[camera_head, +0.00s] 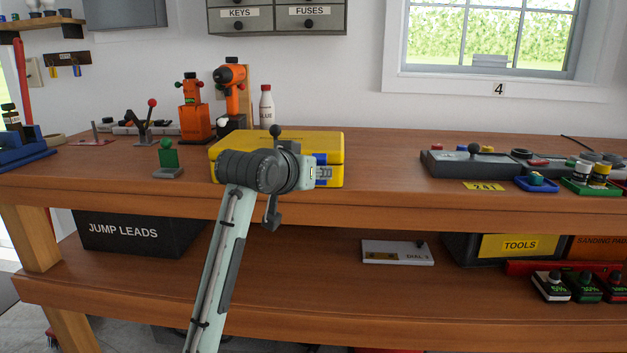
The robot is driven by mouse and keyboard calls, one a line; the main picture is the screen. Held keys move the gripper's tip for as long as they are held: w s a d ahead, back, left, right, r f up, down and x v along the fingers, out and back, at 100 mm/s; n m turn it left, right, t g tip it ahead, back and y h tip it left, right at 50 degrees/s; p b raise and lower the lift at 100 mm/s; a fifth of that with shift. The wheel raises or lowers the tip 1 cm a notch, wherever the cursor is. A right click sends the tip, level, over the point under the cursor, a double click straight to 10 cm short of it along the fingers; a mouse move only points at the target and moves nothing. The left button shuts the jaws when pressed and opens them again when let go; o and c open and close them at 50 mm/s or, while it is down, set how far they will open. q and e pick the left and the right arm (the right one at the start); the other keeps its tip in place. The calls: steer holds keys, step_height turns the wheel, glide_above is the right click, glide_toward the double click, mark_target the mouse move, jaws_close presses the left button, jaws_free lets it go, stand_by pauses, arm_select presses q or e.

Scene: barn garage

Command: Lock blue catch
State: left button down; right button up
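A yellow box (331,145) sits on the workbench, its lid looking down. Blue catch parts (320,158) show at the right of its front face, with a grey piece between upper and lower blue. My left arm rises from below, and its dark wrist and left gripper (285,175) are in front of the box, just left of the catch. They hide most of the box's front and part of the catch. I cannot tell whether the gripper touches it, nor whether its fingers are open. A black ball knob (275,131) shows above the wrist; what it belongs to is unclear. My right gripper is out of view.
Orange tools (194,118) and a white bottle (266,106) stand behind. The wooden benchtop (383,165) is clear right of the box, up to a grey panel (440,164).

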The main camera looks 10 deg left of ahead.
arm_select(q)
steer(key=shift+w+d+r+g, duration=0.1)
steer(key=shift+w+r+g, duration=0.55)
steer(key=shift+g, duration=0.55)
steer(key=shift+w, duration=0.1)
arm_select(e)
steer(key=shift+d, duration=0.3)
